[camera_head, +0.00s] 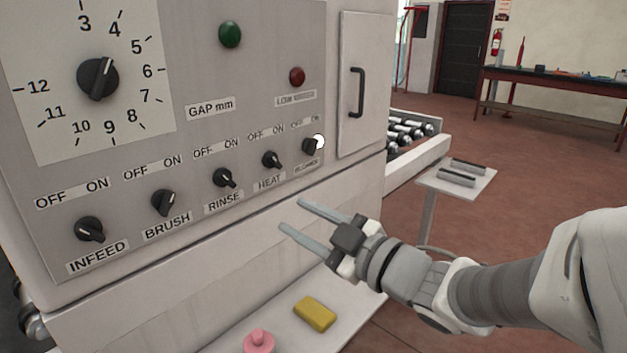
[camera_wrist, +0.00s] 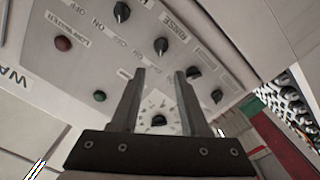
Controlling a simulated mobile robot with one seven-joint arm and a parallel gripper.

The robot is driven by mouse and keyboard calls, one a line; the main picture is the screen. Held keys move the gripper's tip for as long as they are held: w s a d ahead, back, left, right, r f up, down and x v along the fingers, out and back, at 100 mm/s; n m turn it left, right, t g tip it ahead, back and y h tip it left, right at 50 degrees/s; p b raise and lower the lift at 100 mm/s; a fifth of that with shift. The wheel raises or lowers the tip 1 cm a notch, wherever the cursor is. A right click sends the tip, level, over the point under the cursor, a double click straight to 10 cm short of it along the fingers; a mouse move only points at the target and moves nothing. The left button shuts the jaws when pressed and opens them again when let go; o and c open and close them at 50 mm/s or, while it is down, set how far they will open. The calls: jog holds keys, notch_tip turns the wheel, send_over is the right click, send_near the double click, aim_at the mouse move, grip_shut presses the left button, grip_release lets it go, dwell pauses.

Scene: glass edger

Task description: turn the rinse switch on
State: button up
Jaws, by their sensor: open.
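The rinse switch (camera_head: 224,178) is a black rotary knob, third from the left in the lower row of the grey panel. Its "RINSE" label is below it and "OFF ON" above it. Which way its pointer faces is hard to tell. It also shows in the wrist view (camera_wrist: 161,46), beyond and slightly above the fingertips. My gripper (camera_head: 291,215) is open and empty, in front of the machine, right of and below the rinse switch, apart from it. In the wrist view its two fingers (camera_wrist: 160,72) point toward the panel with a gap between them.
The brush switch (camera_head: 163,202) and heat switch (camera_head: 271,160) flank the rinse switch closely. The infeed switch (camera_head: 89,229) is farther left. A yellow block (camera_head: 314,313) and pink object (camera_head: 259,342) lie on a ledge below. The space before the panel is clear.

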aim_at(230, 182)
jog(key=p+x, duration=0.1)
jog(key=x, duration=1.6)
jog(key=shift+a, duration=0.35)
grip_shut()
